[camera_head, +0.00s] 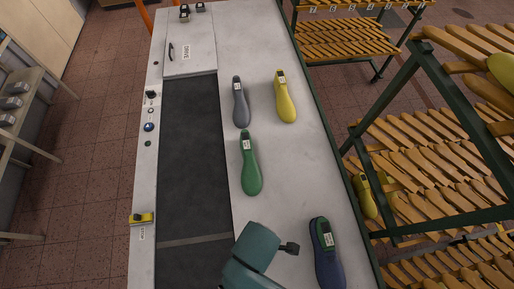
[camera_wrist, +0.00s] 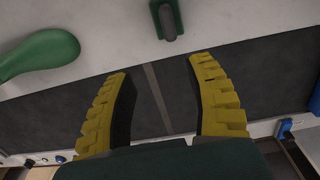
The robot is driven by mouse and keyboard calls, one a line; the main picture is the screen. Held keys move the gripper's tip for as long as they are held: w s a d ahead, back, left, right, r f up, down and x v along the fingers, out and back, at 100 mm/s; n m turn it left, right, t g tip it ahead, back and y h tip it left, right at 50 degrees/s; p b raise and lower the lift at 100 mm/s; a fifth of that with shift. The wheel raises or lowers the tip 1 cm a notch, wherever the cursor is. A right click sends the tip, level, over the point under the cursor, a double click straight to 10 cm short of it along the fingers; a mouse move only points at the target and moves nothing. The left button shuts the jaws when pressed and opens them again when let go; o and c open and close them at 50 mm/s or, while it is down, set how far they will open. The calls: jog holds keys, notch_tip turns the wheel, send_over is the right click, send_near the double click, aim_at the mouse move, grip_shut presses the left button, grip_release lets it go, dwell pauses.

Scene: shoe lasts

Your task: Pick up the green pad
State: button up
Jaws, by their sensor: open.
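A small dark green piece with a grey raised part (camera_wrist: 168,20), which looks like the green pad, lies on the pale bench top at the upper edge of the wrist view, partly cut off. I cannot make it out in the head view, where my arm covers that area. My gripper (camera_wrist: 158,66) is open and empty, its two yellow fingers spread over the dark belt, apart from the green piece. The head view hides the fingers. A green shoe last (camera_head: 250,168) lies beside the belt; its rounded end also shows in the wrist view (camera_wrist: 45,52).
A grey last (camera_head: 240,105) and a yellow last (camera_head: 285,100) lie farther up the bench (camera_head: 300,175). A navy last (camera_head: 327,260) with a green top lies at lower right. The dark belt (camera_head: 195,150) is bare. Slatted racks (camera_head: 430,160) stand to the right.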

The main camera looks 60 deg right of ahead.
jog(key=f, duration=0.3)
jog(key=s+f, duration=0.1)
jog(key=f, duration=0.7)
jog(key=shift+s+a+f+b, duration=0.25)
jog(key=shift+s+a+b, duration=0.05)
jog(key=shift+a, duration=0.1)
jog(key=f, duration=0.5)
jog(key=shift+s+d+f, duration=0.2)
jog(key=shift+f, duration=0.2)
grip_shut()
